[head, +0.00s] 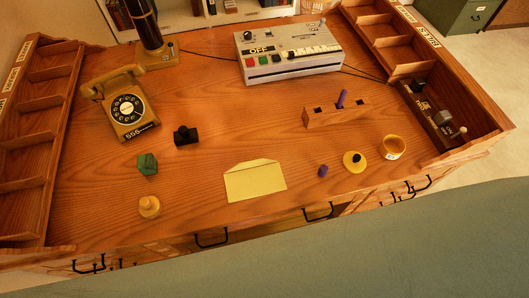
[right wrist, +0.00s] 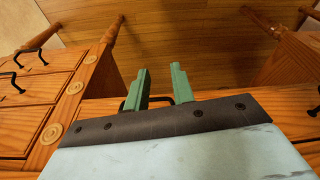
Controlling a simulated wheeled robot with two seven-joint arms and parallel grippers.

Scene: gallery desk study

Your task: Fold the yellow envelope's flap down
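The yellow envelope (head: 256,184) lies flat on the desk near the front edge, left of the middle in the head view. Its flap (head: 252,166) is open and points to the back of the desk. My right gripper (right wrist: 160,88) shows in the right wrist view with two green fingers apart and nothing between them. It is in front of the desk's drawers, below the desktop, away from the envelope. My left gripper is not in either view.
Near the envelope are a green object (head: 147,164), a yellow knob-like piece (head: 149,207), a purple piece (head: 323,171) and a round yellow piece (head: 354,161). A telephone (head: 127,107), grey machine (head: 287,55) and wooden block (head: 335,115) stand farther back. Drawer handles (head: 211,239) project in front.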

